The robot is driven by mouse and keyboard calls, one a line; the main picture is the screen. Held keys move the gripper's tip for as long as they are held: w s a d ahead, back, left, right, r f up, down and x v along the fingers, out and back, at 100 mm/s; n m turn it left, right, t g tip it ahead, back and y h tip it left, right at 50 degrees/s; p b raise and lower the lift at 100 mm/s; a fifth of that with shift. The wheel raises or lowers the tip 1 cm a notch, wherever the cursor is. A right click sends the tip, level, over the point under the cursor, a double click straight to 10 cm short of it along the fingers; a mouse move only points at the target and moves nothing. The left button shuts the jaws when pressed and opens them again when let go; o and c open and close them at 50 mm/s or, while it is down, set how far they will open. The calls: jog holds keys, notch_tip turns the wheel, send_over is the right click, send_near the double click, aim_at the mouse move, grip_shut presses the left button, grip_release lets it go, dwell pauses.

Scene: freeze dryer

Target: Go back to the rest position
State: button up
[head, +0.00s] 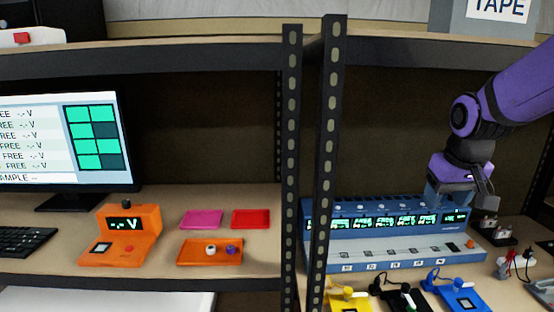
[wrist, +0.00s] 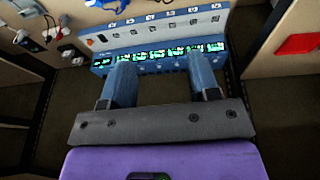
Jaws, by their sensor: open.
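My gripper (wrist: 164,85) is open and empty in the wrist view, its two blue fingers apart with nothing between them. In the head view my gripper (head: 447,192) hangs at the right on my purple arm, over the right end of a blue multi-channel device (head: 390,248). The blue device also shows in the wrist view (wrist: 150,35), beyond the fingertips, with green displays along it. In the head view the gripper overlaps the device's back edge; I cannot tell whether they touch.
An orange meter (head: 125,238), an orange tray (head: 212,255), a pink tray (head: 201,219) and a red tray (head: 251,219) sit on the left shelf. Black uprights (head: 328,150) divide the shelves. Yellow, black and blue (head: 460,297) holders stand in front of the device. Plugs and cables lie right.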

jog(key=s+a+r+t, duration=0.1)
jog(key=s+r, duration=0.2)
jog(key=s, duration=0.6)
jog(key=s+a+r+t, duration=0.1)
jog(key=s+a+r, duration=0.1)
jog(key=s, duration=0.7)
jog(key=shift+s+a+r+y, duration=0.2)
jog(key=shift+s+r+y, duration=0.15)
jog(key=shift+r, duration=0.35)
